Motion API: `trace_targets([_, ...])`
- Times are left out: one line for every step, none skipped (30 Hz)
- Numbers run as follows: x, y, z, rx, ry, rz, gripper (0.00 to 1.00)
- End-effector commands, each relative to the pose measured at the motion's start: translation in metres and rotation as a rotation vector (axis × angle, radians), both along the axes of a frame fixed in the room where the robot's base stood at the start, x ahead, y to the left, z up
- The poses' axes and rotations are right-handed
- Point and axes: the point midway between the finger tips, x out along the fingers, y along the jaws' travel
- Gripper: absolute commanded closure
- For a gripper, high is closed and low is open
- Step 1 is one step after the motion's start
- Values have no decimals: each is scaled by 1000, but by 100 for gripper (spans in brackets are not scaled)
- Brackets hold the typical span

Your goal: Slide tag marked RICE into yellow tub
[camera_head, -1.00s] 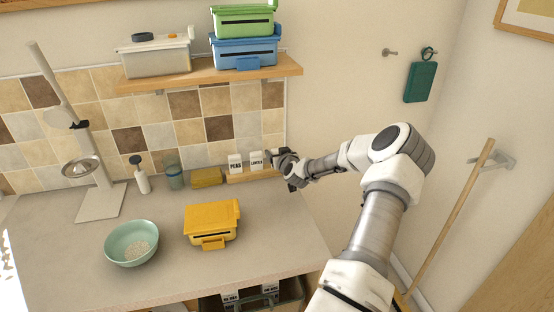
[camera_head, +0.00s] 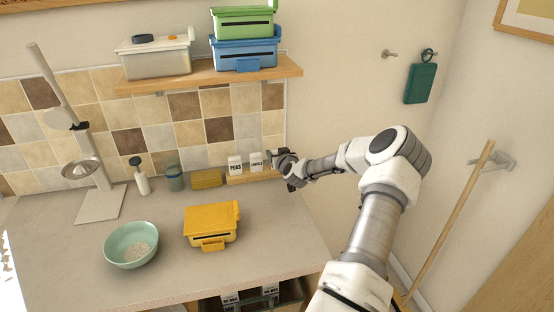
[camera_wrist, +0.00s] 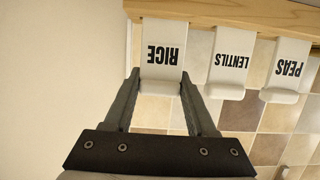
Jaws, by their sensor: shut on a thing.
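The white RICE tag (camera_wrist: 163,55) stands in the wooden holder (camera_wrist: 230,12) at the end of a row, beside the LENTILS tag (camera_wrist: 231,58) and the PEAS tag (camera_wrist: 289,68). My gripper (camera_wrist: 160,80) is shut on the RICE tag, one finger on each side of it. In the head view my gripper (camera_head: 288,170) is at the right end of the holder and hides the RICE tag.
A green bowl (camera_head: 131,244) of pale grains is left of the tub. A yellow sponge (camera_head: 207,179), a jar (camera_head: 174,178) and a pump bottle (camera_head: 141,178) stand along the back. A shelf (camera_head: 215,75) with other tubs is above. The counter right of the tub is clear.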

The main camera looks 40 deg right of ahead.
Motion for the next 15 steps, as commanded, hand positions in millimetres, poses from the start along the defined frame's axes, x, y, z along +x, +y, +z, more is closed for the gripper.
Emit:
trace_targets([0, 0, 4, -1, 0, 0, 95])
trace_targets([0, 0, 6, -2, 0, 1, 95])
trace_targets([0, 0, 9, -3, 1, 1, 95])
trace_targets([0, 0, 12, -3, 1, 1, 95])
trace_targets([0, 0, 14, -3, 1, 1, 95])
trace_targets([0, 0, 17, -2, 0, 1, 95])
trace_targets([0, 0, 20, -2, 0, 1, 95])
trace_targets([0, 0, 22, -2, 0, 1, 95])
trace_targets([0, 0, 25, -3, 1, 1, 95])
trace_targets([0, 0, 27, -3, 1, 1, 95])
trace_targets([0, 0, 30, -3, 1, 1, 95])
trace_targets([0, 0, 33, -2, 0, 0, 95])
trace_targets([0, 0, 35, -2, 0, 0, 95])
trace_targets([0, 0, 37, -2, 0, 0, 95])
trace_targets([0, 0, 38, -1, 0, 0, 95])
